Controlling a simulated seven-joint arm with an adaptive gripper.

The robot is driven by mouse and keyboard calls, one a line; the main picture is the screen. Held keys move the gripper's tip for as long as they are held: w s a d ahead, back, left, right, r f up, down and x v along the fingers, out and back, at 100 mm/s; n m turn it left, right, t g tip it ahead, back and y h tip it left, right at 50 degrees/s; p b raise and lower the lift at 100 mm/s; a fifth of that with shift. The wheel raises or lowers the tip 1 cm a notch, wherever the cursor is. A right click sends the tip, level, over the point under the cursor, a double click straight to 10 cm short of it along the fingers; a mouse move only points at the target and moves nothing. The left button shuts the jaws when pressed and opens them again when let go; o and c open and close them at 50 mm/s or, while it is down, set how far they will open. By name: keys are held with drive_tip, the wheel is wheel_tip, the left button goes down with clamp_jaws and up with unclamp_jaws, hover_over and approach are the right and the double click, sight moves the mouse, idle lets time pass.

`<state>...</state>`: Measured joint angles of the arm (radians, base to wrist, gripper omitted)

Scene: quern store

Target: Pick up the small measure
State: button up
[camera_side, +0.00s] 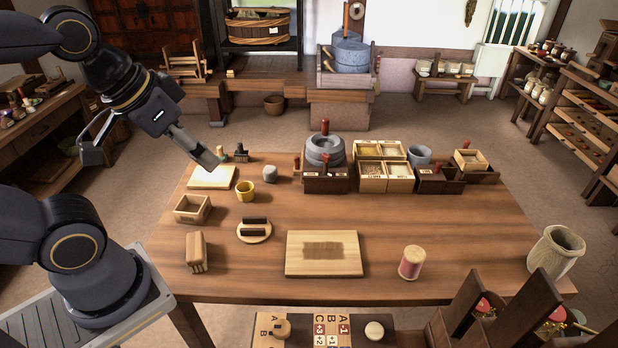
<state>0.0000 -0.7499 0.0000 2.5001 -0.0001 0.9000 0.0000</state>
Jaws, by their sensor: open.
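My gripper (212,163) is open at the upper left of the table, its tip above a pale board (211,180). Its two fingers are hard to tell apart. Nothing shows between them. A small open square wooden box (192,208), which looks like a measure, stands on the table below and left of the tip, apart from it. A second small wooden box (468,160) sits among the trays at the right, far from my gripper. I cannot tell for sure which is the small measure.
A wooden block (196,252), a round coaster (254,231) and a large board (324,264) lie nearer. Stone quern (325,150) and grain boxes (399,177) line the back.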

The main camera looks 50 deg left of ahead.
drive_tip(key=o, duration=0.6)
drive_tip(key=w+a+r, duration=0.3)
drive_tip(key=w+a, duration=0.3)
drive_tip(key=w, duration=0.4)
drive_tip(key=w+a+f+n+g+y, duration=0.1)
drive_tip(key=w+a+f+n, duration=0.2)
drive_tip(key=a, duration=0.4)
drive_tip(key=w+a+f+g+y, duration=0.1)
drive_tip(key=w+a+f, duration=0.2)
drive_tip(key=a+f, duration=0.25)
drive_tip(key=n+g+h, duration=0.2)
drive_tip(key=n+g, duration=0.2)
drive_tip(key=n, duration=0.1)
hover_over(192, 206)
drive_tip(key=d, duration=0.3)
wheel_tip(192, 206, down, 17)
drive_tip(key=f, duration=1)
drive_tip(key=shift+s+f, duration=0.2)
drive_tip(key=shift+s, duration=0.15)
drive_tip(key=shift+s+d+f, duration=0.1)
drive_tip(key=shift+f, duration=3.05)
